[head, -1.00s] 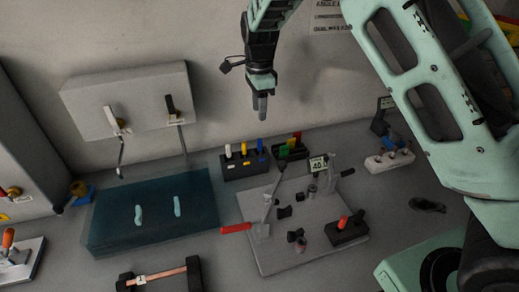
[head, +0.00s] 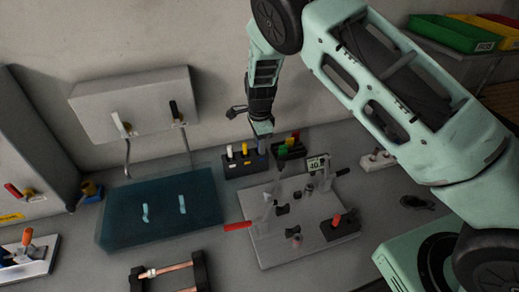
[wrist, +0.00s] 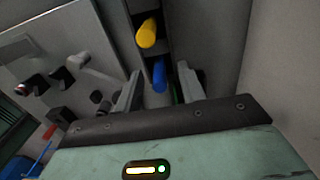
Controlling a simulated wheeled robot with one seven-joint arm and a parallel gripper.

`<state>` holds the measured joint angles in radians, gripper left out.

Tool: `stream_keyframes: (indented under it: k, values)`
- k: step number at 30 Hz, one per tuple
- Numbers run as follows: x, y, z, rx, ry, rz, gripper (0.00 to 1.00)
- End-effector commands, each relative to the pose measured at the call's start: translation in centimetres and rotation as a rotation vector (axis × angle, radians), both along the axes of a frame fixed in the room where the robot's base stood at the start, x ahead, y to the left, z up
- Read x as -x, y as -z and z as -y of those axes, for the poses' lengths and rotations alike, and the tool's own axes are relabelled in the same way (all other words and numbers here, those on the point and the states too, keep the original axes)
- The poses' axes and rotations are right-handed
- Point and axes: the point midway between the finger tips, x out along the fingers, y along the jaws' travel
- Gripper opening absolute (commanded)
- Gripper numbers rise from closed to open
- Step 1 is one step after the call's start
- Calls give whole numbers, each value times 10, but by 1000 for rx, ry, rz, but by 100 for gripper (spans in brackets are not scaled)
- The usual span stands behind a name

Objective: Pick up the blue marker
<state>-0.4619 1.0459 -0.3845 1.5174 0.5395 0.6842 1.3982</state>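The blue marker (wrist: 159,75) stands in a dark holder. In the wrist view it shows between the two fingers of my gripper (wrist: 160,88), which are apart with gaps beside the marker. In the head view my gripper (head: 262,144) is low over the right end of the dark marker holder (head: 240,167) and hides the blue marker. A yellow marker (head: 245,148) and a white marker (head: 230,151) stand in the same holder to the left. The yellow marker also shows in the wrist view (wrist: 147,33).
A dark block with green, yellow and red pieces (head: 290,152) stands close to the right of the holder. A grey plate with clamps (head: 270,248) lies in front. A translucent blue box (head: 160,225) is to the left, and the wall rises close behind.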

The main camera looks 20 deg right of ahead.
Motion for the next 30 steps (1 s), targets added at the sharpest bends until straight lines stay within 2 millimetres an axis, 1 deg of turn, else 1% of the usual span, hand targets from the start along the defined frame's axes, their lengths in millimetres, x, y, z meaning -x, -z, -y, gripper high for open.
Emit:
stream_keyframes:
  k: [6,7,8,9,11,20,23,26,30]
  values:
    - [0,1,0,-1,0,1,40]
    - [0,1,0,-1,0,1,37]
    - [0,1,0,-1,0,1,28]
    - [0,1,0,-1,0,1,17]
    - [0,1,0,0,0,1,1]
    - [0,1,0,0,0,1,0]
    - [-1,-3,0,0,0,2,0]
    - [-1,-15,0,-1,0,4,0]
    - [-1,-42,-1,-2,-1,5,0]
